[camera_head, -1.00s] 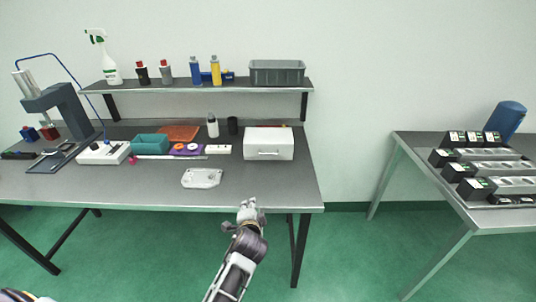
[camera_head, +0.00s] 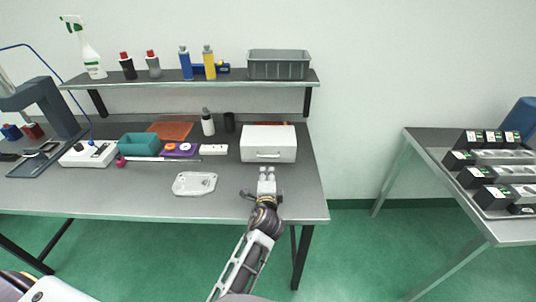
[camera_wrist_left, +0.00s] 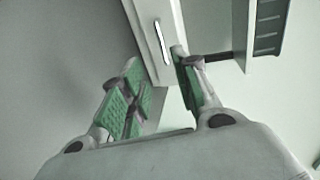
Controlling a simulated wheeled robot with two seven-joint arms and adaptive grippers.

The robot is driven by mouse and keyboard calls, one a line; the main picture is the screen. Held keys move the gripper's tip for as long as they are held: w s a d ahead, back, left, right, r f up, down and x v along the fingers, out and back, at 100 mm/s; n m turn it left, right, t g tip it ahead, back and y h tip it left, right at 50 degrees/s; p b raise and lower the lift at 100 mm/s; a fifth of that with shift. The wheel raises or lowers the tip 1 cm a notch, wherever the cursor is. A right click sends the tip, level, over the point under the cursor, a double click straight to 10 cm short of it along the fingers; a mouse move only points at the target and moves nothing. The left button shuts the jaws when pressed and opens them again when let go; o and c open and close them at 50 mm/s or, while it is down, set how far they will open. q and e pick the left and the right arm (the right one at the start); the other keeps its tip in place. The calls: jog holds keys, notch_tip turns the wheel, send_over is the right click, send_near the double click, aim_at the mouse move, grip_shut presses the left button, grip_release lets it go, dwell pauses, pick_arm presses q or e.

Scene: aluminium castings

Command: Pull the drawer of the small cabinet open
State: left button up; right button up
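The small white cabinet (camera_head: 268,137) stands on the workbench near its right end. Its drawer front (camera_head: 258,155) faces me, with a thin horizontal handle (camera_head: 268,156), and the drawer looks closed. My left gripper (camera_head: 267,173) is just in front of the drawer, over the bench's front part, pointing at the cabinet. In the left wrist view, my left gripper (camera_wrist_left: 156,72) is open with its green-padded fingers apart. The drawer handle (camera_wrist_left: 162,42) shows ahead, between and beyond the fingertips, apart from them. My right gripper is not in view.
A shelf (camera_head: 200,79) with bottles and a grey crate (camera_head: 278,65) hangs above. The bench front right is clear.

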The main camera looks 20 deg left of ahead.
pick_arm(q)
jog(key=shift+w, duration=0.2)
jog(key=shift+s+r, duration=0.1)
send_near(268, 145)
jog(key=shift+w+a+f+p, duration=0.1)
jog(key=shift+w+a+f, duration=0.15)
jog(key=shift+w+f, duration=0.6)
jog(key=shift+w+a+f+p, duration=0.15)
jog(key=shift+w+a+f, duration=0.1)
jog(key=shift+w+f, duration=0.65)
jog(key=shift+w+a+f+p, duration=0.1)
jog(key=shift+w+a+f, duration=0.1)
jog(key=shift+w+f, duration=0.65)
grip_shut()
